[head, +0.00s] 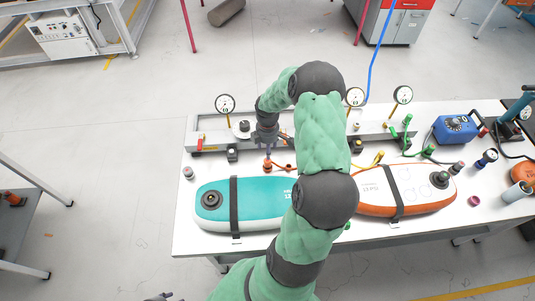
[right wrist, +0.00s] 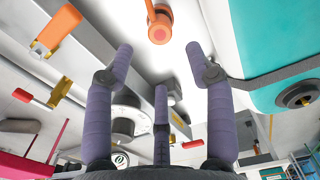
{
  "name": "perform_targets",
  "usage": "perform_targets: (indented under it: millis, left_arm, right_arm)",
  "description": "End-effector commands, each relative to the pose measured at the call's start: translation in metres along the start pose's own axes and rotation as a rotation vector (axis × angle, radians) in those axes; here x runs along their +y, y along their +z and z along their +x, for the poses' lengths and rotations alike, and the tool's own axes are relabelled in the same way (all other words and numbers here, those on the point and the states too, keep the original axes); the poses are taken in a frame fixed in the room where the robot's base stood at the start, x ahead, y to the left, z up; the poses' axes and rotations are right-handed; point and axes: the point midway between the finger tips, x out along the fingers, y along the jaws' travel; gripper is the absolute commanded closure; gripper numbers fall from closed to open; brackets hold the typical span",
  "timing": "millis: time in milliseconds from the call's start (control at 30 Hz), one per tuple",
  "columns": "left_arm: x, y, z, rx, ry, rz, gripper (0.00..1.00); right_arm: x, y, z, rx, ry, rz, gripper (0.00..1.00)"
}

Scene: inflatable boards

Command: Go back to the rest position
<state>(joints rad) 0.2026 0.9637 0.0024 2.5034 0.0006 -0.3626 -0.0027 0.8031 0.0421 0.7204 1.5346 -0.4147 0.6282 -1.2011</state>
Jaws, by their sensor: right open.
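My right arm comes up from the bottom of the head view and bends over the workbench (head: 183,235). My right gripper (head: 270,143) hangs above the bench near the grey rail, behind the teal board. In the right wrist view my right gripper (right wrist: 160,58) has its fingers spread, with nothing between them. An orange fitting (right wrist: 159,30) lies beyond the fingertips, apart from them. Grey tips (head: 162,297) at the bottom edge of the head view seem to be my left gripper; most of it is cut off.
A teal board (head: 262,204) and a white-orange board (head: 417,180) lie strapped on the bench; my arm hides part of both. Gauges (head: 225,104) stand along the rail (head: 210,137). A blue box (head: 455,128) is at the right.

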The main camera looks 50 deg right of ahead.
Motion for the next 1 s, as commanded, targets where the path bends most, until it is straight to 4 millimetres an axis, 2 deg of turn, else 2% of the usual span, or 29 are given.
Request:
perform_targets:
  millis: [200, 833, 1000]
  left_arm:
    - [0.0, 0.0, -0.001, 0.0, 0.0, 0.0, 0.6]
    - [0.001, 0.0, -0.001, 0.0, 0.0, 0.0, 0.6]
    - [0.006, 0.001, -0.018, 0.0, 0.0, 0.0, 0.6]
  right_arm:
    - [0.0, 0.0, -0.016, 0.0, 0.0, 0.0, 0.45]
    - [0.0, 0.0, -0.017, 0.0, -0.001, 0.001, 0.45]
    - [0.0, 0.0, -0.034, 0.0, -0.001, 0.001, 0.45]
